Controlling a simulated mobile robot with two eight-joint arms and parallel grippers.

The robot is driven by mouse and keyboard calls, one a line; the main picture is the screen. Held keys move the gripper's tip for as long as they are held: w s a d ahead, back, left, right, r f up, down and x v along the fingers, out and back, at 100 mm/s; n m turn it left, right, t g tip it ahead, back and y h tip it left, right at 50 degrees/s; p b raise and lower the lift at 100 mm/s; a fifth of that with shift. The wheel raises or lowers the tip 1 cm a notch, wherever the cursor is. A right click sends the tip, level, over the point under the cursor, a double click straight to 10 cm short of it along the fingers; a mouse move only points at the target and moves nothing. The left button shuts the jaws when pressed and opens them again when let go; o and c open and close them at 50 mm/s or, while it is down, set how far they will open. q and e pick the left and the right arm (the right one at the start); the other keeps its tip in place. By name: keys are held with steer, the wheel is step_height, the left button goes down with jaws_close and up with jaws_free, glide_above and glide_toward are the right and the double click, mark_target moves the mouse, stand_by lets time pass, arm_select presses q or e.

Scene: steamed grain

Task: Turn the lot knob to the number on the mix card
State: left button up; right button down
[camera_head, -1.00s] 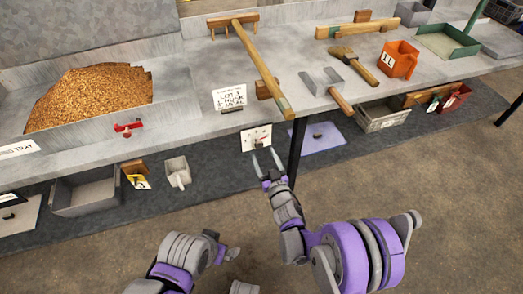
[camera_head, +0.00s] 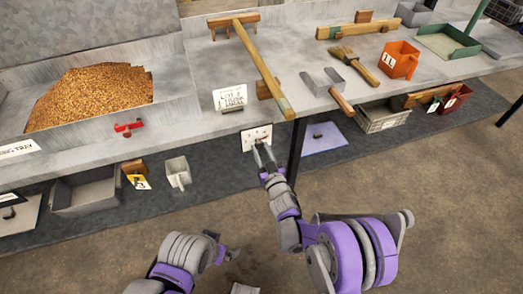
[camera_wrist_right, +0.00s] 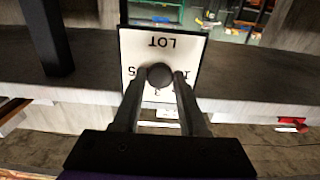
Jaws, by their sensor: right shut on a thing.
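The lot dial plate (camera_head: 249,136) is a white panel on the front edge of the bench. In the right wrist view the plate (camera_wrist_right: 190,48) appears upside down, with "LOT" and the numbers 5, 3 and 1 partly showing. Its dark round knob (camera_wrist_right: 160,74) sits between the fingers of my right gripper (camera_wrist_right: 160,82), which is shut on it. My right gripper (camera_head: 263,147) reaches the plate from below in the head view. The knob's pointer is hidden. The mix card (camera_head: 229,97) stands on the bench above the plate; its handwriting is too small to read surely. My left arm is low in the head view; its jaws are unclear.
A grain heap (camera_head: 92,94) fills the tray at left. A red clamp-like part (camera_head: 128,127) is on the tray's front. A wooden rake (camera_head: 263,70) lies near the card. A dark table leg (camera_head: 297,150) stands right of the gripper.

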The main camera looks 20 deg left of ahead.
steer(key=shift+n, duration=0.4)
steer(key=n, duration=0.6)
steer(key=shift+n, duration=0.3)
steer(key=n, duration=0.4)
steer(key=shift+d, duration=0.1)
steer(key=shift+n+p, duration=0.6)
steer(key=shift+n, duration=1.5)
steer(key=shift+c, duration=2.3)
jaws_free()
